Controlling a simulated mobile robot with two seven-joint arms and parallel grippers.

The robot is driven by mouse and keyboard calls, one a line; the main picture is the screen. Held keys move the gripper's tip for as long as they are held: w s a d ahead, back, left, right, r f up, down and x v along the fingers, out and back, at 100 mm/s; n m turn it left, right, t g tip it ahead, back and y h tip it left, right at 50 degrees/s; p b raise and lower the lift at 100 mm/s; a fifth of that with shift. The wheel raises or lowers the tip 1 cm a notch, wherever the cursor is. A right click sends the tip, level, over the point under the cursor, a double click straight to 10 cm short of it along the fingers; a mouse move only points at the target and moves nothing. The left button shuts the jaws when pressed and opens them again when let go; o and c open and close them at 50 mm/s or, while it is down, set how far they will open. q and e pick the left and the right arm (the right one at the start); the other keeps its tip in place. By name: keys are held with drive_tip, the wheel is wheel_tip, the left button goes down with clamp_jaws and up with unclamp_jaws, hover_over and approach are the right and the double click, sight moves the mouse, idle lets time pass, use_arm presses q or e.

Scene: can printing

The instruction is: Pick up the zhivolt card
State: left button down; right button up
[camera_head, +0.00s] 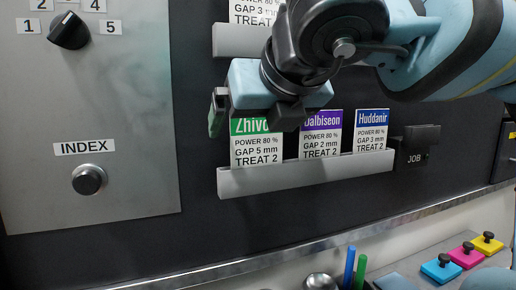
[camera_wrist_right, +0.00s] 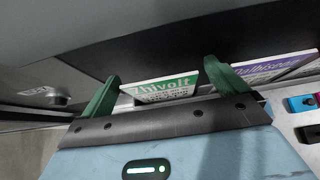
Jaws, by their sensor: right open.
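The Zhivolt card (camera_head: 256,150), white with a green header, stands in the lower grey card holder (camera_head: 300,176) at its left end. My right gripper (camera_head: 246,115) is in front of the card's top and partly hides its header. In the right wrist view the open gripper (camera_wrist_right: 165,85) has one green finger on each side of the Zhivolt card (camera_wrist_right: 160,92). Whether the fingers touch the card cannot be told. My left gripper is not in view.
The purple Dalbiseon card (camera_head: 321,140) and blue Huddanir card (camera_head: 371,132) stand to the right in the same holder. An upper holder (camera_head: 240,40) is above. A JOB slot (camera_head: 416,150) is at right. The INDEX button (camera_head: 89,180) is on the left panel.

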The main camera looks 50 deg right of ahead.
drive_tip(key=c, duration=1.1)
drive_tip(key=shift+o, duration=0.2)
drive_tip(key=shift+r, duration=0.55)
drive_tip(key=s+a+r+b, duration=0.1)
drive_tip(key=s+a+r, duration=0.1)
drive_tip(key=s+a, duration=0.2)
drive_tip(key=s+a+r+b, duration=0.1)
drive_tip(key=s+a, duration=0.2)
drive_tip(key=s, duration=0.7)
drive_tip(key=shift+a+r, duration=0.4)
drive_tip(key=shift+r, duration=0.1)
